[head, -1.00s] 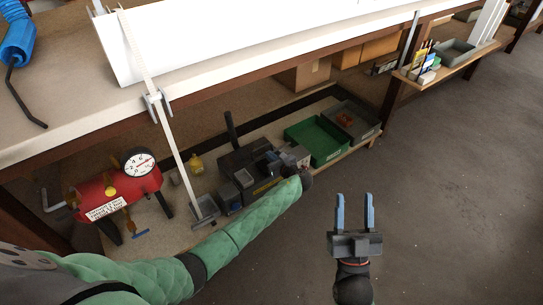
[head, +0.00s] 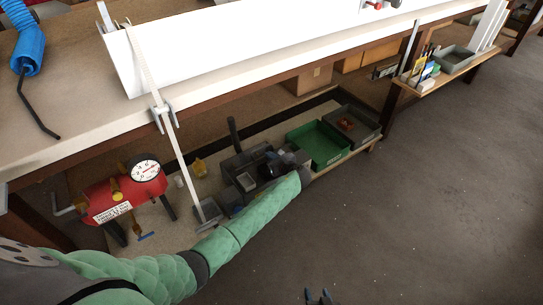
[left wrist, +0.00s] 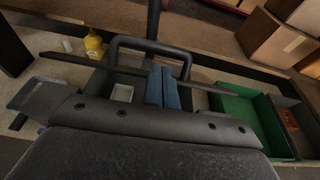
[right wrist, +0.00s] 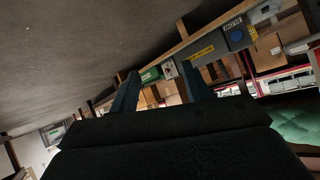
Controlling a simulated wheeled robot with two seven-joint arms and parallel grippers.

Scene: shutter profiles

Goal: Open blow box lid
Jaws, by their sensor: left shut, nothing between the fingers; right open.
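The blow box (head: 238,163) is a dark grey box on the low shelf under the bench, with an upright dark post at its back. In the left wrist view a dark bar handle (left wrist: 125,40) stands just beyond my left gripper (left wrist: 165,88). The left gripper's blue fingers are together and empty, near the handle; I cannot tell whether they touch it. My arm and hand cover part of the box in the head view. My right gripper (head: 319,296) is open and empty, low over the floor.
A red compressor tank (head: 120,193) with a gauge stands left of the box. A green bin (head: 318,145) and a grey bin (head: 352,125) are to its right. The floor at right is clear.

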